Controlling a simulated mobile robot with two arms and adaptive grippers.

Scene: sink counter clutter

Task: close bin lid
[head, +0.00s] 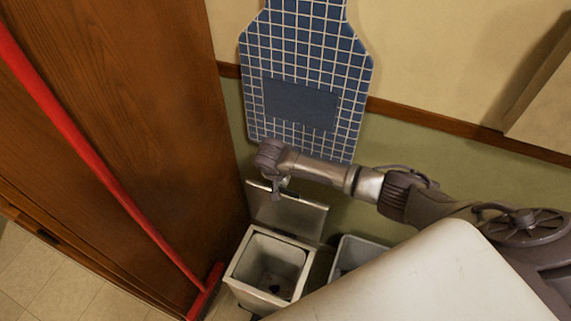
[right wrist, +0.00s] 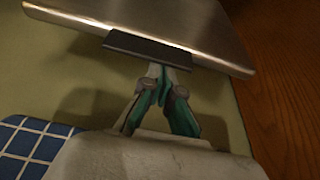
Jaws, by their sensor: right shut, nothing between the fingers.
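The bin (head: 232,273) is a pale square box standing on the floor by the wooden panel, and its inside is exposed. Its metallic lid (head: 300,216) is raised, standing up at the back of the opening. The lid also shows in the right wrist view (right wrist: 200,22), with a dark strip along its edge. My right gripper (head: 281,190) is at the lid's upper edge. In the right wrist view its green-padded fingers (right wrist: 160,75) are shut and empty, with their tips at the dark strip; I cannot tell whether they touch. My left gripper is not in view.
A second grey container (head: 357,250) stands right of the bin, partly hidden. A red-handled broom (head: 110,185) leans along the wooden panel (head: 165,110) at left. A blue checked board (head: 305,75) hangs on the wall behind my right arm.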

